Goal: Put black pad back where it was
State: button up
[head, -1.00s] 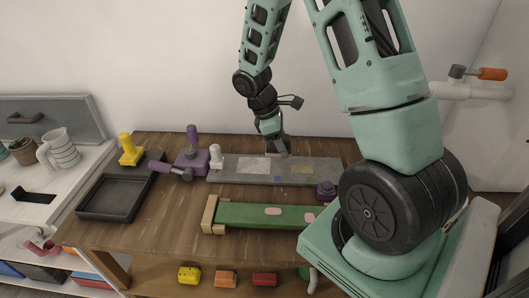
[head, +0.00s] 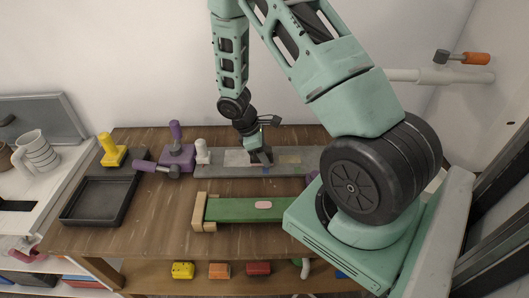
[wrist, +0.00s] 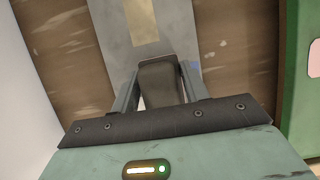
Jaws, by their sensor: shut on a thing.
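The black pad (wrist: 160,84) is a dark block between the two fingers of my gripper (wrist: 155,90) in the wrist view. My gripper is shut on it. In the head view my gripper (head: 262,158) is low over the middle of the long grey board (head: 212,168), between its pale patch (head: 236,158) and its tan patch (head: 289,160). The pad shows there only as a small dark shape at the fingertips. I cannot tell whether the pad touches the board.
A black tray (head: 97,201), a yellow-handled tool (head: 111,152), purple tools (head: 177,153) and a white piece (head: 202,152) stand to the left. Bare wood separates tray and green board.

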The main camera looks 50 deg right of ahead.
jog(key=shift+f, duration=0.2)
jog(key=shift+f, duration=0.15)
jog(key=o, duration=0.9)
jog(key=b+v, duration=0.3)
jog(key=v, duration=0.9)
jog(key=a+r+t, duration=0.1)
jog(key=a+r, duration=0.2)
jog(key=a, duration=0.5)
jog(key=s+a+r+t+y, duration=0.1)
jog(key=s+a+r, duration=0.15)
jog(key=a, duration=0.35)
jog(key=s+a+r+y, duration=0.1)
jog(key=s+a+r, duration=0.15)
jog(key=a, duration=0.45)
jog(key=shift+m+t+y, duration=0.3)
jog(key=shift+t+y, duration=0.4)
jog(key=shift+y, duration=0.1)
jog(key=s+a+r, duration=0.1)
jog(key=s+a, duration=0.2)
jog(key=s, duration=0.2)
jog(key=s+a+r, duration=0.1)
jog(key=s+a, duration=0.2)
jog(key=s, duration=0.1)
jog(key=s+a, duration=0.3)
jog(key=s, duration=0.2)
jog(key=shift+s+a+r, duration=0.4)
